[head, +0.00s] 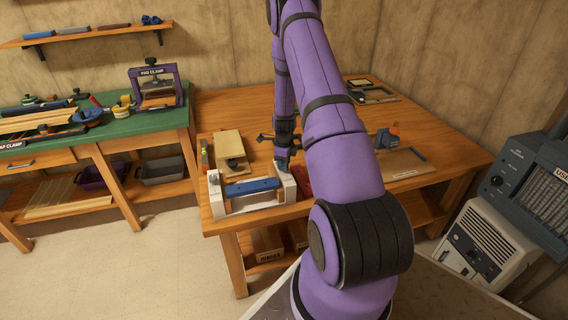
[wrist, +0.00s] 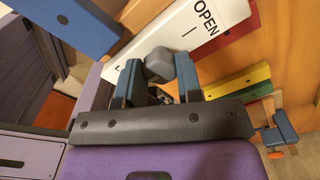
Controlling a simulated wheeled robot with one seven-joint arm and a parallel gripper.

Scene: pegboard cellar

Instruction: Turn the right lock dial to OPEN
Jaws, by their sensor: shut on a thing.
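The right lock dial (wrist: 160,64) is a dark grey faceted knob on a white plate (wrist: 205,35) printed OPEN with a short mark line. In the wrist view my gripper (wrist: 160,80) has its two blue fingers on either side of the dial, shut on it. The knob's pointer direction is not clear to me. In the head view the white lock frame (head: 219,204) with a blue bar (head: 250,186) stands at the bench's front left. My gripper (head: 283,165) is at its right post; the dial there is hidden. A grey knob (head: 213,177) shows on the left post.
A wooden board (head: 230,144) lies behind the frame. A framed panel (head: 402,164) and a blue clamp (head: 386,138) are to the right. The green-topped bench (head: 90,122) stands left. My arm covers the middle of the bench.

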